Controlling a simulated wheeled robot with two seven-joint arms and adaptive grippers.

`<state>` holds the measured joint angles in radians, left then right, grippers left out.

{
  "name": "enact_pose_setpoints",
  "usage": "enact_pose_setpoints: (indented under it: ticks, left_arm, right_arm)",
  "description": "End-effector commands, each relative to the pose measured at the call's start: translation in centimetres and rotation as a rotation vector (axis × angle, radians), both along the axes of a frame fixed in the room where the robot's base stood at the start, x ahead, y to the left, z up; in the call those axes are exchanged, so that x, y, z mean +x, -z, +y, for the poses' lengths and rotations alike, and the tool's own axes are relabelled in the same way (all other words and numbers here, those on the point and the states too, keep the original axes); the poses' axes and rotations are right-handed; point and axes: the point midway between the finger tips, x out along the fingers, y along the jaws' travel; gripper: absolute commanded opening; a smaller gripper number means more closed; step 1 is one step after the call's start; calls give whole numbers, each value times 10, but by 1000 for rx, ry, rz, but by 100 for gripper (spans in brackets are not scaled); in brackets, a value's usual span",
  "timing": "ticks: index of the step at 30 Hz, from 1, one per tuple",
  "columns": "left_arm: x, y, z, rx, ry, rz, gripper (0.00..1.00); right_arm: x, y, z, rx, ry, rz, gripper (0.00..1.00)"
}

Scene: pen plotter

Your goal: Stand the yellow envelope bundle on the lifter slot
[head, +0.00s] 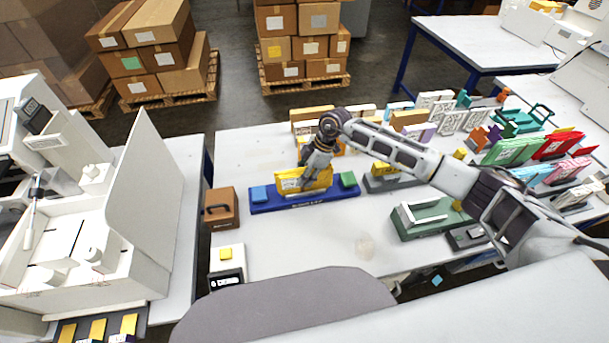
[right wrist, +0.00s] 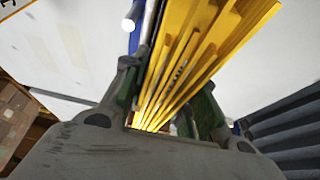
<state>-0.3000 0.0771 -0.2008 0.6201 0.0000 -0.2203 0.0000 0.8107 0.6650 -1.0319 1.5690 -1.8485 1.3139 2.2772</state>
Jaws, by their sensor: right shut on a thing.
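The yellow envelope bundle (head: 289,183) is upright, between the blue block and the green block of a long blue base (head: 268,207), which looks like the lifter. My right gripper (head: 313,178) is shut on the bundle from above. In the right wrist view, the yellow bundle (right wrist: 205,52) runs as several layered sheets between the fingers of my right gripper (right wrist: 165,105). The bundle's lower edge is close to the base; I cannot tell whether it rests in the slot. The slot itself is hidden. My left gripper is not in view.
A brown box with a handle (head: 221,209) stands left of the base. A green tray device (head: 432,217) stands to the right, under my right arm. Rows of coloured envelope bundles (head: 510,150) fill the table's back right. The table front (head: 310,240) is mostly clear.

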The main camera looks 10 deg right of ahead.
Motion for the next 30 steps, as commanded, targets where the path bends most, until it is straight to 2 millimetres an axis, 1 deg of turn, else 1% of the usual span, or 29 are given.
enact_pose_setpoints:
  ticks: [12, 13, 17, 30]
  left_arm:
    - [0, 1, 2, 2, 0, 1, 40]
    - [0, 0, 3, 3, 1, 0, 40]
    - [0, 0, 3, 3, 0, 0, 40]
    - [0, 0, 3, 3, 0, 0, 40]
  right_arm:
    - [0, 2, 0, 1, 0, 0, 0]
    - [0, 2, 0, 0, 0, 0, 32]
    - [0, 2, 0, 0, 0, 0, 49]
    - [0, -1, 0, 0, 0, 0, 50]
